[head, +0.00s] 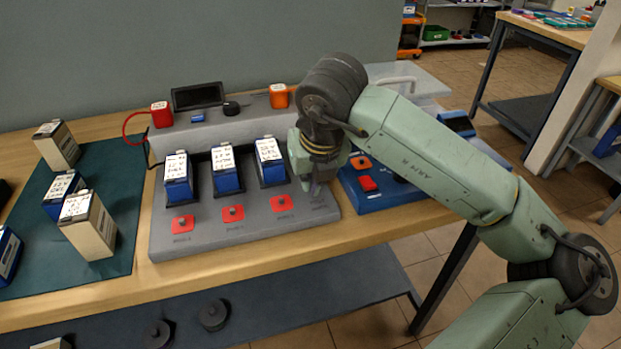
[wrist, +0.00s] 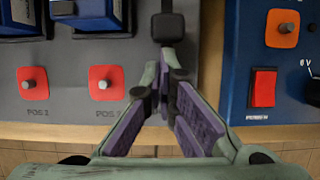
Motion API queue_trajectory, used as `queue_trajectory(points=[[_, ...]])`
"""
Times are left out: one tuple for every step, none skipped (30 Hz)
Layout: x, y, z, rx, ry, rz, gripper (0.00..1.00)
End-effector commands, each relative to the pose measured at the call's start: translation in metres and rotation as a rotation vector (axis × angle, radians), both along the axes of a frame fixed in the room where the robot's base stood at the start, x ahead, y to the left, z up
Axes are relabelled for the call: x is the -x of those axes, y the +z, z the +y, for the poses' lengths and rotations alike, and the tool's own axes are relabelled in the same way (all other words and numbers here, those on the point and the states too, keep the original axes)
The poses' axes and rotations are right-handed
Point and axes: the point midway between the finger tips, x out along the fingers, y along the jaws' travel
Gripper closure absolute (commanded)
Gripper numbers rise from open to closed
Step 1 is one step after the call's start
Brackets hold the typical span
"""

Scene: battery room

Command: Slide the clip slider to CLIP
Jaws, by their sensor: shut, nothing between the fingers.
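In the wrist view a black block (wrist: 167,27) with a narrow neck stands at the right side of the grey battery station, just beyond my fingertips. It looks like the clip slider, but no CLIP mark is readable. My gripper (wrist: 164,78) is shut and empty, its purple-padded fingers drawn together at the tips near this block. I cannot tell whether they touch it. In the head view my gripper (head: 315,188) points down over the right end of the grey station (head: 240,228), and the slider is mostly hidden by it.
Several batteries stand around: a blue one (head: 228,172) sits among others in the station, and a beige one (head: 88,226) is on the green mat (head: 120,190). Red pads (head: 233,213) line the station's front. A blue power unit (head: 385,202) with a red switch is close on the right.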

Motion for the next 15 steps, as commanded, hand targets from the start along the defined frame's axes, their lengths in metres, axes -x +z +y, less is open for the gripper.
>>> queue_trajectory(points=[[-0.002, -0.002, 0.001, 0.000, 0.000, 0.000, 1.00], [-0.005, -0.003, 0.001, 0.001, 0.000, 0.000, 1.00], [-0.010, -0.005, 0.003, 0.002, 0.000, 0.000, 1.00], [-0.015, -0.006, 0.004, 0.002, 0.000, 0.000, 1.00], [-0.020, -0.007, 0.006, 0.002, 0.000, 0.000, 1.00], [-0.028, -0.007, 0.009, 0.001, 0.001, 0.000, 1.00], [-0.033, -0.006, 0.011, 0.000, 0.001, 0.000, 1.00], [-0.038, -0.006, 0.012, 0.001, 0.002, 0.000, 1.00], [-0.044, -0.005, 0.014, 0.001, 0.002, 0.001, 1.00], [-0.048, -0.004, 0.016, 0.000, 0.001, 0.000, 1.00], [-0.051, -0.003, 0.017, 0.000, 0.001, 0.000, 1.00], [-0.055, -0.002, 0.018, -0.001, 0.000, 0.000, 1.00], [-0.056, -0.002, 0.018, -0.001, 0.001, -0.001, 1.00], [-0.058, -0.001, 0.019, -0.001, 0.001, -0.001, 1.00], [-0.058, 0.000, 0.019, -0.001, 0.001, -0.001, 1.00]])
